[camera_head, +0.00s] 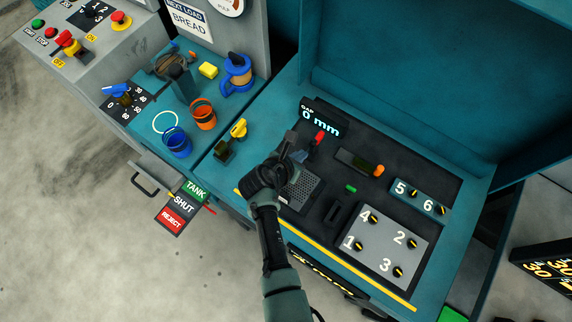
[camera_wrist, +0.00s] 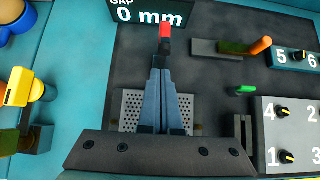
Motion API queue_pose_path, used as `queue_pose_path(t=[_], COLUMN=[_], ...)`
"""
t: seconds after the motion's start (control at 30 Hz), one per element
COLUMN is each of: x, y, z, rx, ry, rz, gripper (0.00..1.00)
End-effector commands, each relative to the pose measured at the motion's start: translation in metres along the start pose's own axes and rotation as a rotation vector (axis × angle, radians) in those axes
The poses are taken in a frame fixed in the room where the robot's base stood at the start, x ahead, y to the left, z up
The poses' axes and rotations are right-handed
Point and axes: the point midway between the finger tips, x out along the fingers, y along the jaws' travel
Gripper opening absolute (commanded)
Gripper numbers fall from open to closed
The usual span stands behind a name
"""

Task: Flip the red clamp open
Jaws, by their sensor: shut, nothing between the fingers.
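The red clamp shows as a red-tipped dark lever (camera_head: 319,138), just in front of the display reading "GAP 0 mm" (camera_head: 319,117). In the wrist view its red tip (camera_wrist: 165,31) stands upright at top centre, with a short dark part below it. My gripper (camera_head: 299,155) is over the dark panel, close beside the clamp on its near left side. In the wrist view my gripper's fingers (camera_wrist: 161,72) are shut together with nothing between them, pointing at the clamp's base. The fingers hide the clamp's lower part, and I cannot tell whether they touch it.
A perforated plate (camera_head: 302,190) lies under my gripper. Right of the clamp are a slot with an orange-ended handle (camera_head: 379,171), a small green piece (camera_head: 351,188) and numbered knobs (camera_head: 398,272). A yellow-handled clamp (camera_head: 238,129) and an orange bucket (camera_head: 202,115) stand left.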

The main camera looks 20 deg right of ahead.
Motion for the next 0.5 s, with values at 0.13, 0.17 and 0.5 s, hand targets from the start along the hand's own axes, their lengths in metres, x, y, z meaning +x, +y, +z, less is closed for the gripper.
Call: queue_pose_path(t=[0.13, 0.17, 0.5], x=[-0.021, -0.026, -0.080], y=[0.002, 0.003, 0.002], z=[-0.002, -0.002, 0.002], rx=[-0.001, -0.001, -0.001], ry=[-0.002, -0.002, -0.001], rz=[0.002, 0.003, 0.002], gripper=[0.00, 0.00, 0.00])
